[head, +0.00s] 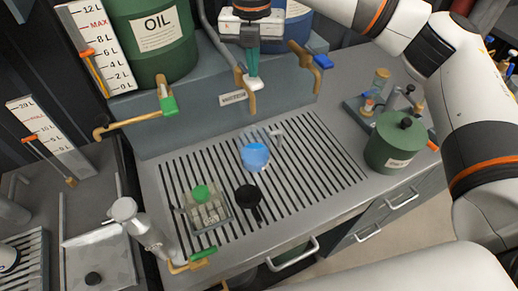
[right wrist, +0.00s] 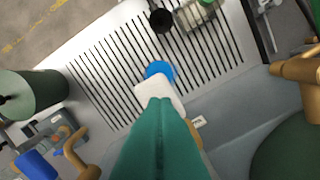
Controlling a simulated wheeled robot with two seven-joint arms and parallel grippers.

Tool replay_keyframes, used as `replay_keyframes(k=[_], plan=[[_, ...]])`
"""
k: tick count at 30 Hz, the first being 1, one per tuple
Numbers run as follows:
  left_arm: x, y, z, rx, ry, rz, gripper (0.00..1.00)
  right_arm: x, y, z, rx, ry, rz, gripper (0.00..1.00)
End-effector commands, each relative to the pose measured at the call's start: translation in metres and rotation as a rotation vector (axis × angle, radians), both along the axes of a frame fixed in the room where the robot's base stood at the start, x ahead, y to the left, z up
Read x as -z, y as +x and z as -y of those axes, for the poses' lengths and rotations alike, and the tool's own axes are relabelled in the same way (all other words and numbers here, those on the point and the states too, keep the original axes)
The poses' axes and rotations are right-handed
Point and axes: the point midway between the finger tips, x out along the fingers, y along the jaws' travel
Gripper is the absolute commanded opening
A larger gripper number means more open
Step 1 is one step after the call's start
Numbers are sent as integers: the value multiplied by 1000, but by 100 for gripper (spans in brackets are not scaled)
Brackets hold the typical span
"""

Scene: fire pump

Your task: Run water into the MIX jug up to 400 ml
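A clear jug with blue contents (head: 255,157) stands on the slatted drain grid, below the middle brass tap (head: 248,108). Its lettering and scale marks are too small to read, so I cannot tell the level. The blue of the jug also shows in the right wrist view (right wrist: 159,70). My right gripper (head: 252,85) has its teal fingers together at the middle tap. In the right wrist view a white piece (right wrist: 155,92) lies at the fingertips. It may be the tap's lever; I cannot tell whether it is clasped or only touched. My left gripper is out of view.
The oil drum (head: 150,40) has a green-handled tap (head: 167,103). A blue-handled tap (head: 305,60) is on the right. A black scoop-like item (head: 249,198) and a tray with a green-topped item (head: 207,208) stand on the grid. A green canister (head: 393,145) stands right.

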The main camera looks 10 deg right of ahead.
Motion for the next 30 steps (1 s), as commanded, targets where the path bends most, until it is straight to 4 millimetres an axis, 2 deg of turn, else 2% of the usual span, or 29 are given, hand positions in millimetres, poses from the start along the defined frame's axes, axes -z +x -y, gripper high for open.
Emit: replay_keyframes(k=[30], plan=[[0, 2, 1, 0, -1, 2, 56, 30, 0, 0, 0, -1, -1, 0]])
